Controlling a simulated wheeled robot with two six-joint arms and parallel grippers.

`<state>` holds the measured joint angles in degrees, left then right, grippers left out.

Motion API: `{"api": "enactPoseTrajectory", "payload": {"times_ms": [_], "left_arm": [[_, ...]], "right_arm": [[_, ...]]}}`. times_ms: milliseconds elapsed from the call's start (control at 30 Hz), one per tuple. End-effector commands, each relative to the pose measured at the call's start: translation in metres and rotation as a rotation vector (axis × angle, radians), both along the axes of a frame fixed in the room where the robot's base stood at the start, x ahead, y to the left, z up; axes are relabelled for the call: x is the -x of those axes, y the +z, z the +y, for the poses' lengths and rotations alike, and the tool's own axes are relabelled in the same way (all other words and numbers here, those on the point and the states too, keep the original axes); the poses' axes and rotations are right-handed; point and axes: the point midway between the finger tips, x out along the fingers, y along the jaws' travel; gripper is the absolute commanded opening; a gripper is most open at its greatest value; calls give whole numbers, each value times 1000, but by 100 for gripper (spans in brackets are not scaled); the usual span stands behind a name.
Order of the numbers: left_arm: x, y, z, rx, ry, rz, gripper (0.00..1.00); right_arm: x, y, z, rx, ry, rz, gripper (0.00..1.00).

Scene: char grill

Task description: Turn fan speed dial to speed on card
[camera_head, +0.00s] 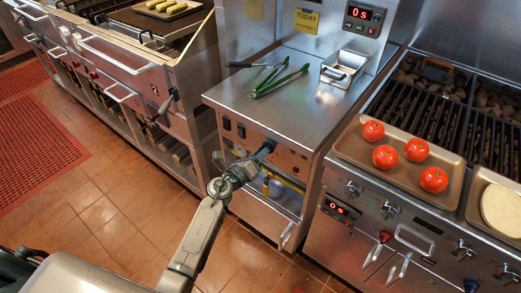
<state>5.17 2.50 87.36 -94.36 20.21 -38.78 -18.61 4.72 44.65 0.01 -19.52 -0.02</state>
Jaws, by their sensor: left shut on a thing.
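A yellow card (307,20) headed "TODAY" is on the metal back wall of the middle counter; its smaller line is too small to read. My left gripper (264,151) reaches up to the front panel (289,160) under that counter. It is shut at the panel, on what seems to be the fan speed dial. The jaws cover the dial, so its pointer and setting are hidden. My right gripper is not in view.
Black switches (228,124) sit left of my gripper on the panel. Green tongs (279,80) and a small metal pan (345,67) lie on the counter above. A tray (348,151) with several tomatoes stands on the right grill.

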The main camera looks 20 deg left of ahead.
Motion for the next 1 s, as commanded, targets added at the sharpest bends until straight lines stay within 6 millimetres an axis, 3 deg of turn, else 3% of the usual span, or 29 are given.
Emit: {"api": "enactPoseTrajectory", "payload": {"times_ms": [100,600,1000], "left_arm": [[0,4,0,99,1,38,14],[0,1,1,466,1,171,14],[0,-2,1,585,1,213,14]], "right_arm": [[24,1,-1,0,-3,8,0],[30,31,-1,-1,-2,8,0],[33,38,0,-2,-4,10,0]]}}
